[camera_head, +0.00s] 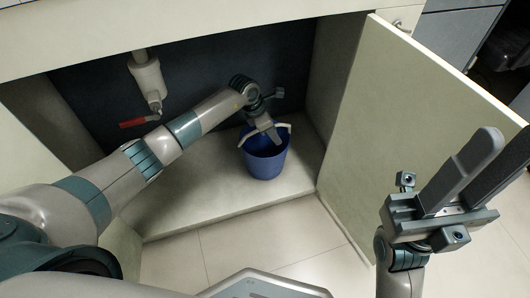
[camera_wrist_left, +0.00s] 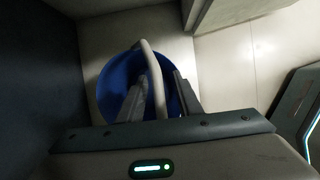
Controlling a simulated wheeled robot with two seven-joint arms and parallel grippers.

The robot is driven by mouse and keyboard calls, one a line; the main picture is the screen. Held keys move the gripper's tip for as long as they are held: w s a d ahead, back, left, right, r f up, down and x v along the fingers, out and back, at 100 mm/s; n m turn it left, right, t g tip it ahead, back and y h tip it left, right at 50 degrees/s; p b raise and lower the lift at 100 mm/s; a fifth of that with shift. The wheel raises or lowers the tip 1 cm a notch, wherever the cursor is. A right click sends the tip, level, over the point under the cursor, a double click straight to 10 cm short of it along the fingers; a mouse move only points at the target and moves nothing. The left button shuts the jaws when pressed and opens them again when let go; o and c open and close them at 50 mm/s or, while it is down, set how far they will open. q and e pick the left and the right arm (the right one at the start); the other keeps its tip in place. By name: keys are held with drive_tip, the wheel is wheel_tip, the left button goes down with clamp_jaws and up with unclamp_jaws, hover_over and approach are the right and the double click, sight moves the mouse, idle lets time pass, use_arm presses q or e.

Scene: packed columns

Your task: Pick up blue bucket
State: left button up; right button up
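The blue bucket (camera_head: 264,165) stands upright on the floor of the open cabinet. Its pale handle (camera_head: 284,126) is raised over the opening. My left gripper (camera_head: 268,136) points down at the bucket's mouth. In the left wrist view, the bucket (camera_wrist_left: 112,88) lies below the left gripper (camera_wrist_left: 160,82). Its two fingers are apart, with the pale handle (camera_wrist_left: 152,65) running between them. I cannot tell whether a finger touches the handle. My right gripper (camera_head: 503,146) is raised at the right foreground, outside the cabinet, its fingers apart and empty.
A pale pipe (camera_head: 147,78) with a red valve lever (camera_head: 132,123) hangs at the cabinet's back left. The open cabinet door (camera_head: 410,120) stands to the right, between bucket and right gripper. The cabinet floor (camera_head: 195,195) is bare left of the bucket.

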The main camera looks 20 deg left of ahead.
use_arm(q)
drive_tip(key=shift+c, duration=0.6)
clamp_jaws()
idle(0.8)
